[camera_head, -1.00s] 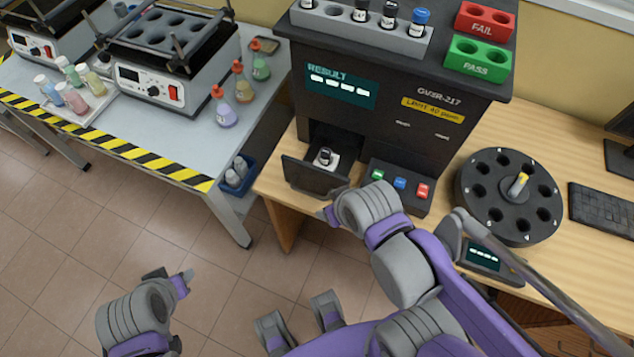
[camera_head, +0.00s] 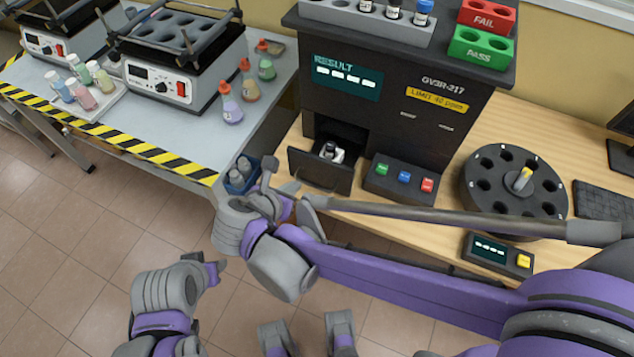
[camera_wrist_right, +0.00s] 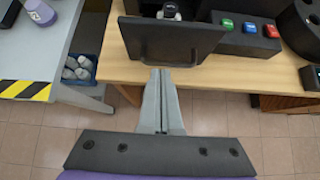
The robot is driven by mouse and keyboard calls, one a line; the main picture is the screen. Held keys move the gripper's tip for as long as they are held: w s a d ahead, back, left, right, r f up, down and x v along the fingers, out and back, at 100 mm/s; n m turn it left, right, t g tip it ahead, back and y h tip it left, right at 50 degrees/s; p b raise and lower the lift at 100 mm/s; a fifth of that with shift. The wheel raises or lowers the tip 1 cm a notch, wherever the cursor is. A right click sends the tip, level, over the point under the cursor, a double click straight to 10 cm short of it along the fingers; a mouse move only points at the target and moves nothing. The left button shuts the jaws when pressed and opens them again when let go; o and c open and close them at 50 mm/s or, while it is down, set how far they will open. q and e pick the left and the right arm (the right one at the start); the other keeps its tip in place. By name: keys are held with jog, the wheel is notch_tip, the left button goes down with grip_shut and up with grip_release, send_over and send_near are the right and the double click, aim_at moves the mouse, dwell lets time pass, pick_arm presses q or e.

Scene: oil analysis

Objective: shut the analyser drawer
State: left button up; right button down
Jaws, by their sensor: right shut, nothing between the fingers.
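The black analyser (camera_head: 400,92) stands on the wooden bench. Its drawer (camera_head: 318,172) is pulled out at the lower left, with a dark-capped vial (camera_head: 331,152) in it. In the right wrist view the drawer front (camera_wrist_right: 172,42) faces me, and the vial's cap shows behind it. My right gripper (camera_head: 278,180) is shut and empty, just in front of the drawer. In the wrist view its fingertips (camera_wrist_right: 161,72) are at the lower edge of the drawer front; I cannot tell whether they touch. My left gripper (camera_head: 213,268) is low at the left, away from the bench, its jaws unclear.
A panel with green, blue and red buttons (camera_head: 400,180) sits right of the drawer. A black round carousel (camera_head: 514,192) stands further right. A blue bin (camera_head: 241,176) with bottles is left of the drawer, beside the striped-edge table (camera_head: 110,130).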

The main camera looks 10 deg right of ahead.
aim_at(312, 173)
jog(key=b+x, duration=0.1)
jog(key=x, duration=0.9)
jog(key=w+d, duration=0.2)
jog(key=w, duration=0.1)
jog(key=w+d, duration=0.3)
jog(key=w, duration=0.1)
jog(key=w+d+b, duration=0.1)
jog(key=w+d, duration=0.1)
jog(key=w, duration=0.2)
jog(key=shift+w+d, duration=0.2)
jog(key=shift+d, duration=0.1)
jog(key=shift+r, duration=0.15)
jog(key=shift+w, duration=0.1)
jog(key=shift+r, duration=0.15)
